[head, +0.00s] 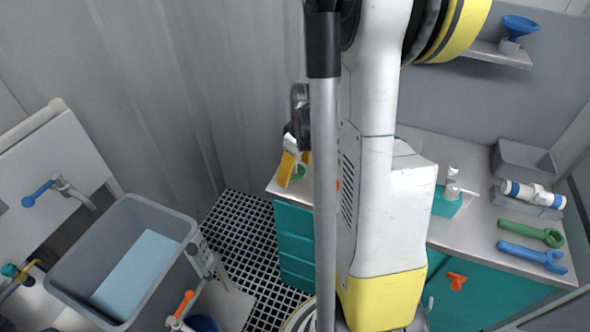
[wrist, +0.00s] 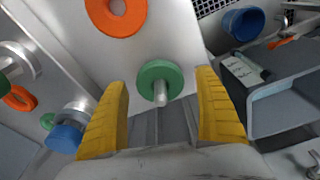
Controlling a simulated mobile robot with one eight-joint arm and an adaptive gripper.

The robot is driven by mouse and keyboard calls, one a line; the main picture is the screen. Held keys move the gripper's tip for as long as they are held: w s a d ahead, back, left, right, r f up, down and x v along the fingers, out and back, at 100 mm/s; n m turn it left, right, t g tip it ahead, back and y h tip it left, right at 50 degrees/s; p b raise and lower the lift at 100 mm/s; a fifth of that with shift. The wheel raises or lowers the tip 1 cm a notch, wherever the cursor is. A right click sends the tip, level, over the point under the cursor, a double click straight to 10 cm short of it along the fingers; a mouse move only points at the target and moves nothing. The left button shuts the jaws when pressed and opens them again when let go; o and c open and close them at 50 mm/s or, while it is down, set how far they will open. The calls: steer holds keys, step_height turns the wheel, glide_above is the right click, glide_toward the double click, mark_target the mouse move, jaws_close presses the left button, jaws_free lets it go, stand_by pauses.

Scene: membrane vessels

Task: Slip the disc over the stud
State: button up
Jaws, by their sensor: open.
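In the wrist view a green disc (wrist: 153,73) sits between and beyond my fingertips, with a pale stud (wrist: 161,92) standing out from its middle. I cannot tell whether the disc is loose around the stud or fixed to it. A flat orange ring (wrist: 117,17) with an open hole lies on the pale surface at the top. My gripper (wrist: 163,82) is open, its yellow fingers apart on either side of the green disc, with nothing seen gripped. In the head view my gripper (head: 290,166) is over the far left of the counter, partly hidden by my arm.
The wrist view shows a blue cup-like part (wrist: 243,22) and a grey bin (wrist: 285,108) at right, and a blue-capped fitting (wrist: 65,137) at left. In the head view the counter (head: 470,225) carries green and blue wrenches (head: 532,257) at right; a grey tub (head: 118,215) stands at left.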

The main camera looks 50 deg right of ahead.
mark_target(300, 173)
steer(key=shift+r, duration=0.1)
step_height(300, 173, up, 12)
steer(key=s, duration=0.1)
steer(key=shift+s+d, duration=0.15)
steer(key=shift+s, duration=0.25)
